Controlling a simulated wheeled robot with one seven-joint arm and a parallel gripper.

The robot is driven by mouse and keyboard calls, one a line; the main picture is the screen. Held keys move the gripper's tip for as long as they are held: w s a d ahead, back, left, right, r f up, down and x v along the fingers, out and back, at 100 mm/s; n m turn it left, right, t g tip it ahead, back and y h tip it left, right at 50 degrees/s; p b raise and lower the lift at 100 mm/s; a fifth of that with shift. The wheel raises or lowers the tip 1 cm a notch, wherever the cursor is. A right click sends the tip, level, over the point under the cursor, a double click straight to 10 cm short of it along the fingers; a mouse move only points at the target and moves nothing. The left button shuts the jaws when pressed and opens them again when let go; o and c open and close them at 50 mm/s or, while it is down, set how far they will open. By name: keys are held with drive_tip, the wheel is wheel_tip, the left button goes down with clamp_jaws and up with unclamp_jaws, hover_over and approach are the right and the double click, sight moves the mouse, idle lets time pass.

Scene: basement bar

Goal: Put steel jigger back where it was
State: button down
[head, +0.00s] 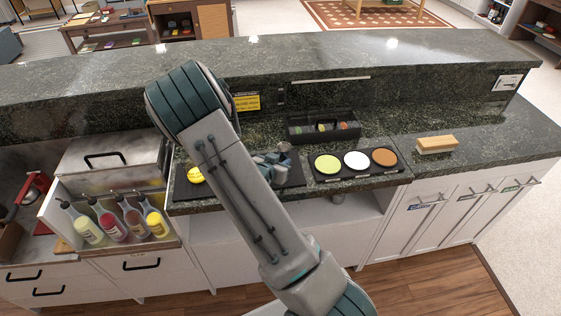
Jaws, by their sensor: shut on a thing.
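My gripper (277,160) is low over the dark bar mat (293,181), mostly behind my own arm. It is shut on a small grey metal thing at its far end, which looks like the steel jigger (285,147). Only the jigger's top shows, so I cannot tell whether it touches the mat or is held just above it. The mat lies on the lower green-black stone counter, and my forearm covers its middle.
Right of the mat is a tray with green, white and brown discs (357,161). Behind it stands a black caddy (323,126). A wooden brush (437,144) lies farther right. A yellow item (195,174) is at the mat's left. Bottles (112,225) stand in a left-hand rack.

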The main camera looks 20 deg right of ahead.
drive_tip(key=c, duration=1.2)
unclamp_jaws()
drive_tip(key=shift+f, duration=0.1)
drive_tip(key=shift+c, duration=0.2)
drive_tip(key=shift+r+p, duration=0.25)
drive_tip(key=shift+p, duration=0.05)
drive_tip(key=s+a+r+n+y, duration=0.3)
drive_tip(key=s+a+r+y, duration=0.25)
drive_tip(key=a+r, duration=0.35)
drive_tip(key=s+a+r+n+y, duration=0.35)
drive_tip(key=a+r+y, duration=0.3)
drive_tip(key=a, duration=0.45)
drive_tip(key=s+d+r+n+g+h, duration=0.1)
drive_tip(key=s+d+r+n+g, duration=0.1)
drive_tip(key=s, duration=0.6)
drive_tip(key=s+d+r+n+g+h, duration=0.1)
drive_tip(key=s+d+r+n+g, duration=0.1)
drive_tip(key=s+r, duration=0.3)
drive_tip(key=s+d, duration=0.1)
drive_tip(key=s, duration=0.2)
drive_tip(key=shift+s+d+b, duration=0.15)
drive_tip(key=shift+d+b, duration=0.15)
drive_tip(key=shift+b, duration=0.1)
